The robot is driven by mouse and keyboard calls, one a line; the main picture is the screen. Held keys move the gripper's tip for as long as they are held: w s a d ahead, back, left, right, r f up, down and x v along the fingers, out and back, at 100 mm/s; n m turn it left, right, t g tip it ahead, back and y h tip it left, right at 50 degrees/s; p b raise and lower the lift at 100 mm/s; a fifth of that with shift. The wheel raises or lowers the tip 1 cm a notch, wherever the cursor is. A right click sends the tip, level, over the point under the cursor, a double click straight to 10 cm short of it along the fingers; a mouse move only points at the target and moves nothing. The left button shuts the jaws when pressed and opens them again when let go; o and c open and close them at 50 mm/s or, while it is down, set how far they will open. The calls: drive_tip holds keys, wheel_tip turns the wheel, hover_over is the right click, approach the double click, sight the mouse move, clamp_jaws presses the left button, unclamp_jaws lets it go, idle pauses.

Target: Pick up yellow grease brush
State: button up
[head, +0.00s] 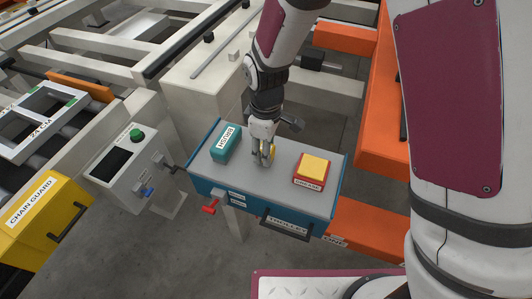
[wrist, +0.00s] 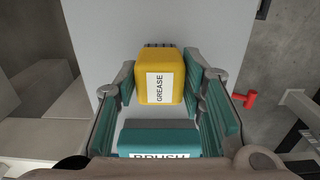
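The yellow brush (wrist: 160,80), a yellow block labelled GREASE with dark bristles at its far end, shows between my gripper fingers in the wrist view. In the head view, yellow parts of it (head: 266,154) show at my fingertips, largely hidden by them. My gripper (wrist: 159,70) points down over the grey top of the teal trolley (head: 246,181). It also shows in the head view (head: 263,158). Its teal-padded fingers stand on either side of the brush, with narrow gaps visible lower in the wrist view. Contact at the tips cannot be made out.
A teal block (head: 227,143), its label reading BRUSH in the wrist view (wrist: 160,139), stands left of my gripper. A red block with a yellow top (head: 312,169) stands to the right. A red lever (head: 209,208) sticks out in front. Clear tray surface lies between the blocks.

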drive_tip(key=c, duration=0.5)
drive_tip(key=shift+r, duration=0.85)
drive_tip(key=shift+s+r, duration=0.2)
drive_tip(key=shift+r, duration=0.85)
drive_tip(key=s, duration=0.5)
drive_tip(key=s+d, duration=0.1)
drive_tip(key=s, duration=0.4)
drive_tip(key=s+d+r, duration=0.1)
drive_tip(key=s, duration=0.4)
drive_tip(key=shift+s+d+r+p, duration=0.1)
drive_tip(key=shift+s+d+p, duration=0.05)
drive_tip(key=shift+s+p, duration=0.15)
drive_tip(key=o, duration=0.5)
drive_tip(key=c, duration=0.4)
